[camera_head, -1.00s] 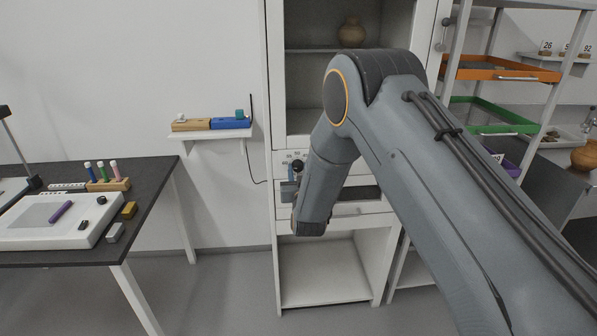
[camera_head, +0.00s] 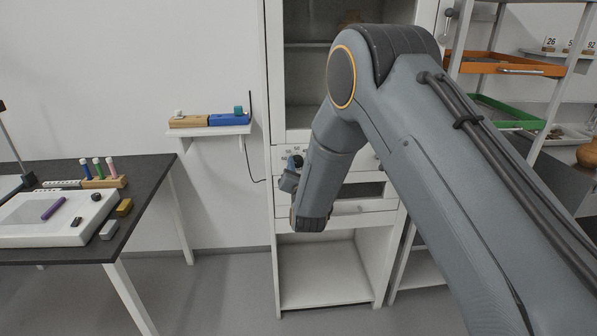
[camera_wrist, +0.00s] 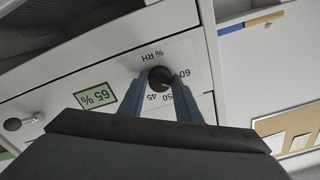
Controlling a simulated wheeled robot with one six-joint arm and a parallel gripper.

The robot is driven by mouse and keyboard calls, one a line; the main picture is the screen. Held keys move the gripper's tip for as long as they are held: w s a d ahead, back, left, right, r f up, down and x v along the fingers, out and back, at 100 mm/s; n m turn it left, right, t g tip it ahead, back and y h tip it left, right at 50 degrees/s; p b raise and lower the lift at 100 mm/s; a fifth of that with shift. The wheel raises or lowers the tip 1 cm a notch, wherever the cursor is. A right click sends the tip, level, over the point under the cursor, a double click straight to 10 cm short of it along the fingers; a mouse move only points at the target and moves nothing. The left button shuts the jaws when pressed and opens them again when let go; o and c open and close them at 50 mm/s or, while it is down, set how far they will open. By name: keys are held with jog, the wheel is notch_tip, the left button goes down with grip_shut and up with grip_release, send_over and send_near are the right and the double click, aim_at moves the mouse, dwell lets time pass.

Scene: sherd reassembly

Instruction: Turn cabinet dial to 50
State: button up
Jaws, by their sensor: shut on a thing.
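The cabinet dial (camera_wrist: 161,78) is a round black knob on a white panel, shown turned over in the wrist view. Printed marks 45, 50 and 60 and "% RH" stand around it. My gripper (camera_wrist: 159,81) has its two blue fingers on either side of the knob and is shut on it. I cannot clearly read where the knob points. A green display (camera_wrist: 97,96) beside it reads 65 %. In the head view my gripper (camera_head: 289,179) is at the cabinet (camera_head: 272,226) front, partly hidden by my arm.
A small silver-and-black handle (camera_wrist: 20,123) sticks out from the panel. A wall shelf (camera_head: 213,131) with tan and blue blocks is left of the cabinet. A dark table (camera_head: 150,178) stands at the left, and a rack with an orange tray (camera_head: 500,64) at the right.

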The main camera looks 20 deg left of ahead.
jog(key=m+b, duration=0.4)
jog(key=m, duration=0.2)
jog(key=shift+f, duration=0.1)
jog(key=shift+m+b, duration=1.45)
jog(key=shift+m, duration=0.65)
jog(key=o, duration=1.1)
jog(key=shift+c, duration=0.2)
jog(key=b+v, duration=0.1)
jog(key=v, duration=0.6)
jog(key=shift+s+d, duration=0.15)
jog(key=shift+s, duration=0.25)
